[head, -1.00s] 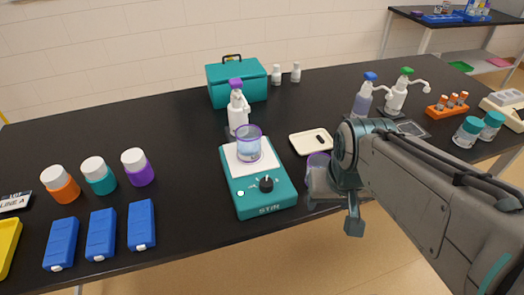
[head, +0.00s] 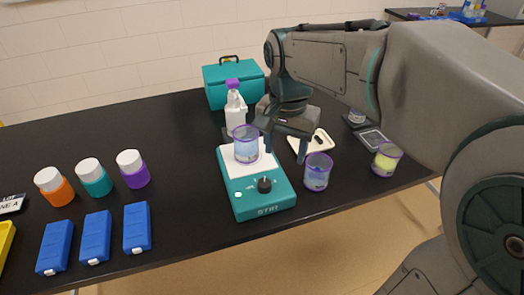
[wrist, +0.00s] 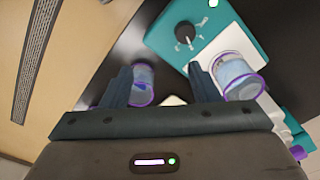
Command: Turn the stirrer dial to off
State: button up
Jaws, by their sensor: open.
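The teal stirrer (head: 247,205) stands on the black bench with a white top plate. Its black dial (head: 264,185) is on the front face with a white pointer line; I cannot read its marks. The dial (wrist: 185,32) also shows at the top of the wrist view. A small green light (head: 238,194) glows left of the dial. A purple-rimmed beaker of bluish liquid (head: 246,145) stands on the plate. My gripper (head: 287,159) is open and empty, above and behind the dial, near the stirrer's right rear. In the wrist view the gripper (wrist: 161,73) points below the dial.
A purple-rimmed beaker (head: 317,172) stands just right of the stirrer, and a yellow one (head: 385,160) farther right. A white bottle (head: 235,112) stands behind the stirrer, near a teal box (head: 226,88).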

jog(key=m, duration=0.2)
send_near(265, 182)
jog(key=shift+g, duration=0.4)
jog(key=f, duration=0.3)
jog(key=f+b, duration=0.1)
jog(key=f, duration=0.5)
jog(key=shift+w, duration=0.25)
jog(key=shift+r, duration=0.1)
